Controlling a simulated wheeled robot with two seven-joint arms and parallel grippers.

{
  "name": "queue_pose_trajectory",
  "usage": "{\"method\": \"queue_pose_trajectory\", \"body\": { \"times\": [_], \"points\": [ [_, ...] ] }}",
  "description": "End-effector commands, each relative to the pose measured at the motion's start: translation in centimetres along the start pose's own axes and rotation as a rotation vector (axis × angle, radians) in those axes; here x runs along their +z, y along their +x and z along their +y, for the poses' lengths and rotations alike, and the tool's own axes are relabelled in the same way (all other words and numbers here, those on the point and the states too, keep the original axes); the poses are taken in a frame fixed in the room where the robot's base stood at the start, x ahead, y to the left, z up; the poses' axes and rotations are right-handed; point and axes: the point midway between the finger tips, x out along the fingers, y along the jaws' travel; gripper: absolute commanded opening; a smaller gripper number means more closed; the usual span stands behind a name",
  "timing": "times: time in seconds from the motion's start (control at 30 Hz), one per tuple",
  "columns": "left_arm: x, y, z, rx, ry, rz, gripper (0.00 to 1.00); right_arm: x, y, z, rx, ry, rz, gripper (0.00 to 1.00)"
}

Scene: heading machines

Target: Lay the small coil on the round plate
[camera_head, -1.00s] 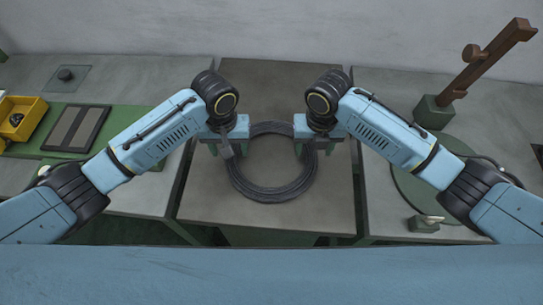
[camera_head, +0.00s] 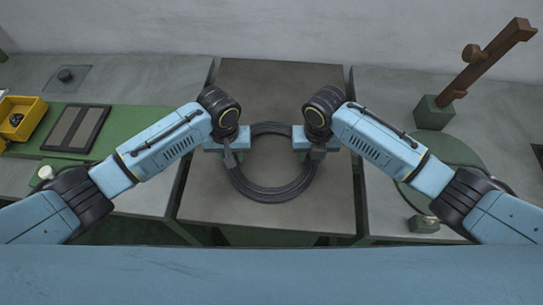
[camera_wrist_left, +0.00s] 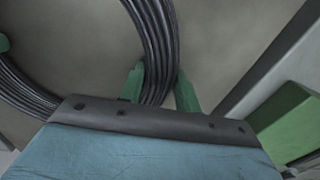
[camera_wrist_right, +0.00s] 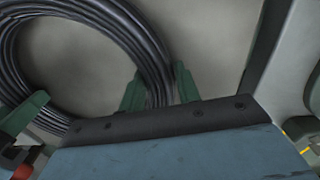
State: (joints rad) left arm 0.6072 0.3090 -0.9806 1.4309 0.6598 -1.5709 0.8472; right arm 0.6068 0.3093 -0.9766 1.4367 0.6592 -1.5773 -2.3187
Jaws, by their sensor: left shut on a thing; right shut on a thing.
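The small coil (camera_head: 270,193), a dark grey ring of several strands, lies flat on the middle table. My left gripper (camera_head: 231,155) is shut on its left side. In the left wrist view, the green fingers (camera_wrist_left: 160,88) stand on both sides of the strands (camera_wrist_left: 155,40). My right gripper (camera_head: 314,153) is shut on its right side. In the right wrist view, its fingers (camera_wrist_right: 159,88) flank the strands (camera_wrist_right: 135,35). The round plate (camera_head: 455,151), a flat green disc, lies on the right-hand table, partly hidden by my right arm. Nothing shows on its visible part.
A brown post on a green block (camera_head: 433,113) stands behind the plate. A yellow bin (camera_head: 20,118) and a dark panel (camera_head: 75,128) are on the left. Narrow gaps separate the tables.

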Motion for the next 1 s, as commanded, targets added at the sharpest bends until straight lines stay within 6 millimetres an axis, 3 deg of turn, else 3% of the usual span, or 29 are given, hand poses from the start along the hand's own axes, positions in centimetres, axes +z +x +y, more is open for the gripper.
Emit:
{"method": "queue_pose_trajectory", "body": {
  "times": [0.13,0.67,1.0],
  "points": [
    [0.0,0.0,0.0,0.000,0.000,0.000,0.00,0.0,0.0,0.0,0.000,0.000,0.000,0.00],
    [-0.1,-0.3,0.1,0.002,0.000,0.002,0.00,0.1,-0.3,0.0,0.002,0.000,-0.002,0.00],
    [-0.1,-2.1,0.1,0.002,0.000,0.002,0.00,0.1,-2.1,0.0,0.002,0.000,-0.002,0.00]
  ]
}}
